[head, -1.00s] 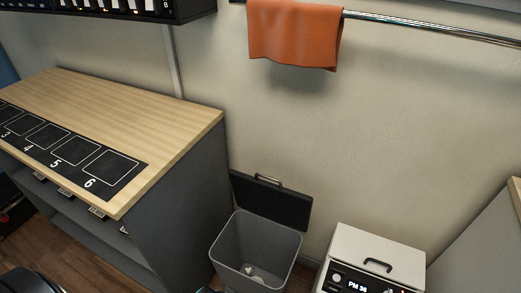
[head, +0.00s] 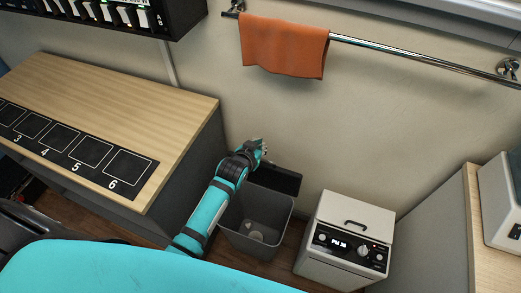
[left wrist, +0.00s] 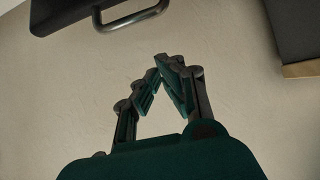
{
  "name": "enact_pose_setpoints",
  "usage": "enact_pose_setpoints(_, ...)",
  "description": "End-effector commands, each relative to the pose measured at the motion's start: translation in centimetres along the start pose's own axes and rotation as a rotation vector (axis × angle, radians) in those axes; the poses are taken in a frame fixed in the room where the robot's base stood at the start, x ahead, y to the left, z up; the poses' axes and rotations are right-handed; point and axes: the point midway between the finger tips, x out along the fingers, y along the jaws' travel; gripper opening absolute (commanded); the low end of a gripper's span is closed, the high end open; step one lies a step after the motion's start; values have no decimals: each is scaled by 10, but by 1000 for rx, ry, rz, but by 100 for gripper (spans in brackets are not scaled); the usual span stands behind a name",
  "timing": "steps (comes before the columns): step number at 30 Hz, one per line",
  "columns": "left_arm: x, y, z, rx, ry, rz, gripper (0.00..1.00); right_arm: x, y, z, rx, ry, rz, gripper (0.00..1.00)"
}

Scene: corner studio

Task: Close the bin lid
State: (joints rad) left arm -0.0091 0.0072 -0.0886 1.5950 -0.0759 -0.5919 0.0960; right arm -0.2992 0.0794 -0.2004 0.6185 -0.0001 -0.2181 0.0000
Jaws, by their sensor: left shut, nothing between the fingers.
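The grey bin (head: 255,222) stands on the floor between the wooden counter and the white appliance, with a small pale item at its bottom. Its dark lid (head: 284,180) stands open, tilted up at the back toward the wall. My left gripper (head: 262,148) is at the upper left of the lid and hides part of it. In the left wrist view, my left gripper (left wrist: 163,68) is shut and empty, its fingertips together. The lid's dark edge (left wrist: 65,14) and metal handle (left wrist: 130,22) show above it, apart from the fingers. My right gripper is not in view.
The wooden counter (head: 110,85) with a numbered mat is at left. An orange towel (head: 284,48) hangs on a metal rail (head: 420,58) above. Another counter (head: 492,245) is at right.

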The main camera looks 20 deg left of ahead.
Motion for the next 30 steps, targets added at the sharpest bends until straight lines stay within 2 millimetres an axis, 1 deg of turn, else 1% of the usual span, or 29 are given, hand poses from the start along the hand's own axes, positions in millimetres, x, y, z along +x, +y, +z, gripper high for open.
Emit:
enact_pose_setpoints(1, 12, 0, -1, 0, 1, 0, 0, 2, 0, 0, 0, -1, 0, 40)
enact_pose_setpoints(3, 25, 0, 0, 0, 0, 0, 0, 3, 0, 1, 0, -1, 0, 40)
enact_pose_setpoints(10, 62, 0, 0, 0, 0, 0, 0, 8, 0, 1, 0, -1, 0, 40)
enact_pose_setpoints(11, 63, 0, 2, 0, -2, 0, 0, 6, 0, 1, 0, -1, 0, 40)
enact_pose_setpoints(12, 54, 0, 9, 0, -6, 0, 0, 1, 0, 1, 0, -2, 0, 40)
enact_pose_setpoints(18, 39, 0, 25, 0, -2, 0, 0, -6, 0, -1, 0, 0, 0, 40)
enact_pose_setpoints(22, 36, 0, 31, 0, -1, 0, 0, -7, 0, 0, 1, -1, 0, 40)
enact_pose_setpoints(30, 36, 0, 32, 0, -1, 0, 0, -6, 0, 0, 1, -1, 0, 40)
